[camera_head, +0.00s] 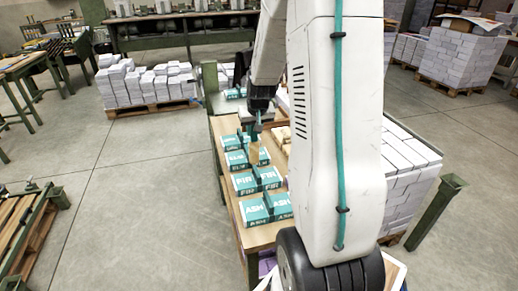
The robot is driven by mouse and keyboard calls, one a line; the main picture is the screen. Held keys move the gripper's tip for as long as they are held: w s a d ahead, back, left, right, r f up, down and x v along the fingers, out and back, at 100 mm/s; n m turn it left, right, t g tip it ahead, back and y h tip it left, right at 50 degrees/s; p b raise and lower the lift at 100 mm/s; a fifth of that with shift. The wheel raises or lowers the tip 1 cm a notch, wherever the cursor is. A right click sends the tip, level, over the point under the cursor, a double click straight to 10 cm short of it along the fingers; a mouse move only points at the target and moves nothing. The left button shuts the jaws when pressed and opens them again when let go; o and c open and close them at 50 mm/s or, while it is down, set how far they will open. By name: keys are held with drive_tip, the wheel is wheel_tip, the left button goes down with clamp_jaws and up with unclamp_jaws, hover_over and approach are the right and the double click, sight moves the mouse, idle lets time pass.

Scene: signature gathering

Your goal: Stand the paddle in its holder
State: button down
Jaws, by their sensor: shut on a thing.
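My gripper (258,118) is above the wooden table, small in the view, and shut on a slim upright thing. This looks like the paddle (257,152), with a pale wooden lower part hanging down among the teal blocks. Teal blocks with white lettering stand in rows on the table; the nearest reads ASH (255,212) and the one behind it FIR (243,184). Which of these, if any, is the paddle's holder I cannot tell. Whether the paddle's lower end touches anything is not clear. My arm hides the table's right part.
The wooden table (232,205) has a narrow bare strip along its left edge. Stacks of white paper (407,160) stand close on the right, beside a green post (436,212). More stacks (146,84) sit on a pallet at the back left.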

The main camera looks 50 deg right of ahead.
sight(255, 140)
drive_tip(key=shift+f, duration=2.75)
drive_tip(key=c, duration=1.2)
unclamp_jaws()
